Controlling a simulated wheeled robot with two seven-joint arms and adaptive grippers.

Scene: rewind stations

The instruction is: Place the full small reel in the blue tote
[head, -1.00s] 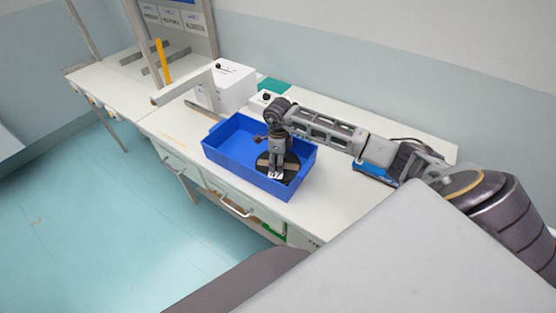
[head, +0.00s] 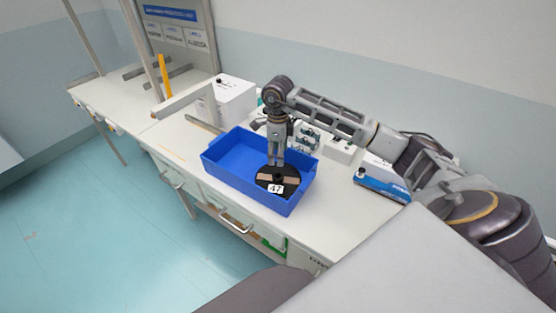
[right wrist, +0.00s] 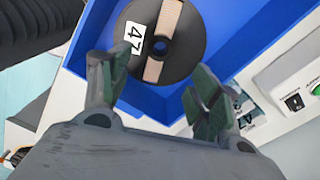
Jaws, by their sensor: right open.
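A black small reel (head: 268,179) with a tan band and a white label reading 47 lies in the right part of the blue tote (head: 222,182). It also shows in the right wrist view (right wrist: 185,45), lying flat inside the tote. My right gripper (head: 277,162) is above the reel, its fingers pointing down. In the right wrist view the two fingertips (right wrist: 155,85) are spread apart with nothing between them, and the reel is clear of them. My left gripper is not in view.
The tote stands on a white bench (head: 185,150). A white box (head: 234,98) stands behind it, and a blue and white device (head: 380,177) is to its right. A yellow post (head: 162,72) rises at the back left. The tote's left half is empty.

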